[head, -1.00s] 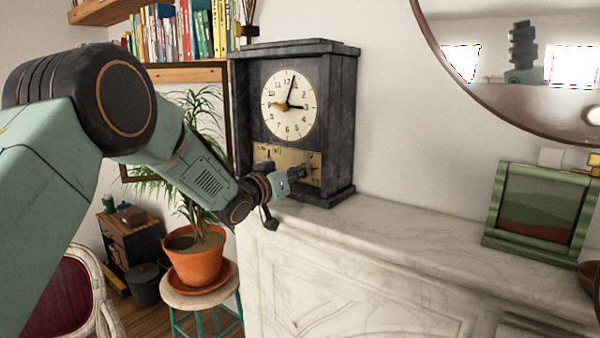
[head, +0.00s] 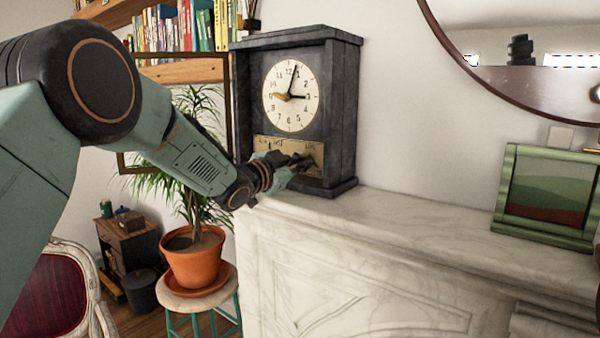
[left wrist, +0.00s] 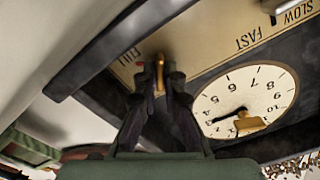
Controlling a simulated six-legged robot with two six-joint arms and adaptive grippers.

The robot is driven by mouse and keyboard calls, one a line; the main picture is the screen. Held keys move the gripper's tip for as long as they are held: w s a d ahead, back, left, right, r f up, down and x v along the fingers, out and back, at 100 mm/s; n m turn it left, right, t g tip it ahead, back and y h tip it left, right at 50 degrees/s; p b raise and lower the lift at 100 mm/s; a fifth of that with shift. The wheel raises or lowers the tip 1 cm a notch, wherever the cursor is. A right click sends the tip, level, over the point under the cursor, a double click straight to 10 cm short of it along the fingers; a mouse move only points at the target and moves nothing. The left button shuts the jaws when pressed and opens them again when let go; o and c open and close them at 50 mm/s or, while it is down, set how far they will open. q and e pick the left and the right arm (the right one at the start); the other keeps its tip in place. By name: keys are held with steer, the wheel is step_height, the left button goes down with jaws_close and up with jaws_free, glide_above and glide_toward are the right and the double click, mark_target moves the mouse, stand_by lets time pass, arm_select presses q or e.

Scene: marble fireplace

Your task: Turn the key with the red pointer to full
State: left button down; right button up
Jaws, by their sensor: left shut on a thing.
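A dark stone mantel clock (head: 343,120) stands upright on the marble mantel. Its round cream face (head: 291,110) has dark hands and a brass-coloured piece. Below the face is a brass plate (head: 288,143); in the left wrist view this plate (left wrist: 200,35) shows the words FULL, FAST and SLOW. My left gripper (head: 308,162) is at the right part of the plate. In the left wrist view my left gripper (left wrist: 160,80) is shut on a small brass key (left wrist: 160,62) near the word FULL. My right gripper is not in view.
The marble mantel (head: 400,215) is clear between the clock and a green picture frame (head: 546,195) at right. A round mirror (head: 460,60) hangs above. A potted plant (head: 195,258) on a stool stands below left, and a bookshelf (head: 185,70) is behind.

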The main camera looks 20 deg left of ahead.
arm_select(q)
steer(key=m+b, duration=0.4)
steer(key=m, duration=0.1)
steer(key=shift+m, duration=0.3)
steer(key=shift+r+m+b, duration=0.1)
steer(key=shift+m+b, duration=1.65)
steer(key=shift+m, duration=0.15)
steer(key=c, duration=1.5)
jaws_free()
steer(key=shift+o, duration=0.2)
steer(key=shift+d, duration=0.1)
